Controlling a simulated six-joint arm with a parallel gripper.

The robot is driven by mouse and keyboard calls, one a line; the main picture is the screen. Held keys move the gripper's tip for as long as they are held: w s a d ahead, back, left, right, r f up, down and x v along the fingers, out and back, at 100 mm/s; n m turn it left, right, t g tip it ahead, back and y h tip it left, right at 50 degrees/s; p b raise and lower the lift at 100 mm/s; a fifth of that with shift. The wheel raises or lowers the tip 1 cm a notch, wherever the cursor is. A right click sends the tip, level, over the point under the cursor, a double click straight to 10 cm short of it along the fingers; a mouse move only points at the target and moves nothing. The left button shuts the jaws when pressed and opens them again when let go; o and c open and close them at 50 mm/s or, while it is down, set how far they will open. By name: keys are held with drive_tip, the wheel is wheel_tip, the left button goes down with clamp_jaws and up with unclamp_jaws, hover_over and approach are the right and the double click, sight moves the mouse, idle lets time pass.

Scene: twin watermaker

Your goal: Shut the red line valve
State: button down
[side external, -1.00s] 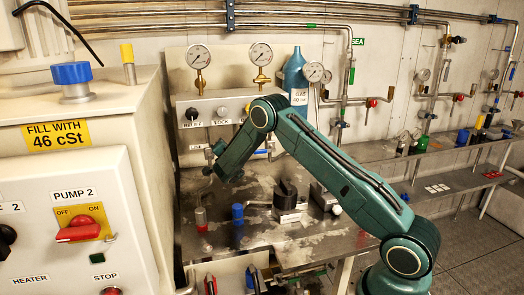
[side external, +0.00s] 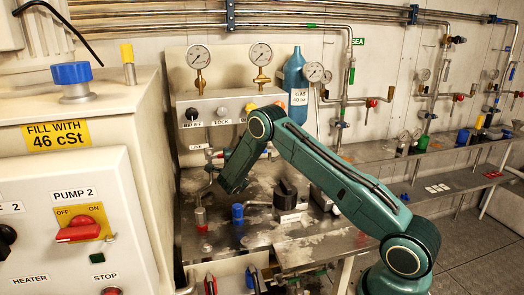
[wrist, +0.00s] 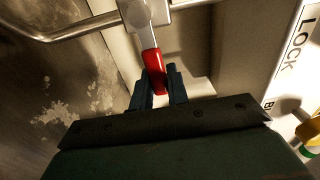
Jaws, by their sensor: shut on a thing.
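The red valve lever (wrist: 152,61) hangs from a metal valve body (wrist: 147,12) on a steel pipe in the wrist view. My gripper (wrist: 160,82) has its two dark fingers on either side of the lever's lower end and is shut on it. The lever tilts slightly in that view. In the side external view my wrist (side external: 235,180) is in front of the panel's lower part, near the LINE label (side external: 198,147). The fingertips and their hold on the lever cannot be made out there.
The gauge panel (side external: 181,128) stands behind my wrist, with knobs marked RELIEF and LOCK. A blue-topped fitting (side external: 238,212), a red-topped fitting (side external: 200,216) and a black-topped block (side external: 289,203) stand on the metal bench. The PUMP 2 cabinet (side external: 30,170) is at left.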

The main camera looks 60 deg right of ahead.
idle(0.3)
drive_tip(key=c, duration=1.4)
unclamp_jaws()
drive_tip(key=shift+o, duration=0.2)
drive_tip(key=shift+s+a, duration=0.15)
drive_tip(key=v, duration=1.1)
drive_tip(key=shift+s+a, duration=0.25)
drive_tip(key=shift+r, duration=0.15)
